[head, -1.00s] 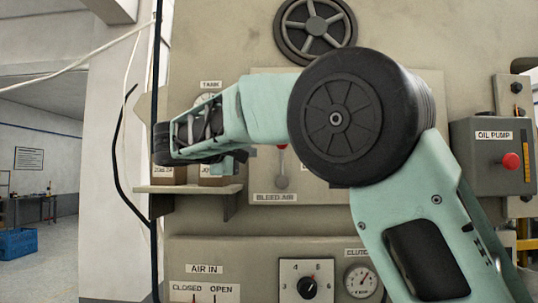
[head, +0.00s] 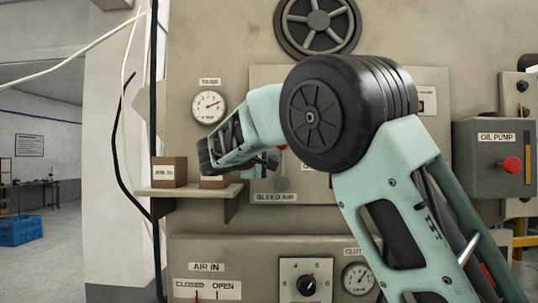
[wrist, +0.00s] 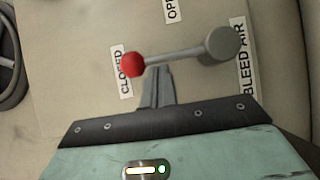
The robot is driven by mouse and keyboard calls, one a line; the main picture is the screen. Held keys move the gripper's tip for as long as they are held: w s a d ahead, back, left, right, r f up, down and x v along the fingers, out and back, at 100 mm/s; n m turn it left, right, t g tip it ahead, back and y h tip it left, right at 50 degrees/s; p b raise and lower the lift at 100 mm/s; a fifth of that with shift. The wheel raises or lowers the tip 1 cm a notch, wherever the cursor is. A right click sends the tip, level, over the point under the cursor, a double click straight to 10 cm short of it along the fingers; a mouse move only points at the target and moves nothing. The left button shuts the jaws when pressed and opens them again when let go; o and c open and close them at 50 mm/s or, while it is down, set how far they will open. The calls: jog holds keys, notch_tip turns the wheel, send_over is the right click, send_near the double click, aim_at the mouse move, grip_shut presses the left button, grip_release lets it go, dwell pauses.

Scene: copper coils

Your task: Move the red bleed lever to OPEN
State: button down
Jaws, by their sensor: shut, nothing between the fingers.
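The bleed lever is a grey arm with a red ball knob (wrist: 134,64) on a round grey hub (wrist: 222,45). In the wrist view the knob lies over the CLOSED label (wrist: 124,78). The OPEN label (wrist: 171,9) is at the top edge, partly cut off. My gripper (wrist: 162,72) is shut and empty, its fingertips at the lever's arm close to the knob. I cannot tell whether they touch it. In the head view the hub (head: 281,183) sits above the BLEED AIR label (head: 275,198), and my gripper (head: 271,162) is just left of the lever, mostly hiding the knob.
A shelf (head: 190,191) with small brown boxes (head: 169,172) juts out below my forearm. A TANK gauge (head: 209,107) is at upper left and a large handwheel (head: 318,20) above. An OIL PUMP box (head: 494,158) stands at right. AIR IN controls are below.

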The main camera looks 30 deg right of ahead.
jog(key=shift+s+d+r+m+y+b, duration=0.15)
jog(key=shift+s+d+m+y+b, duration=0.25)
jog(key=shift+b, duration=0.5)
jog(key=s+d+f+m+t+y+b, duration=0.2)
jog(key=s+d+f+m+y+b, duration=0.3)
jog(key=b, duration=0.9)
jog(key=d+m+y, duration=0.3)
jog(key=m+y, duration=0.1)
jog(key=shift+m, duration=0.4)
jog(key=shift+s+d+f, duration=0.1)
jog(key=shift+s, duration=0.05)
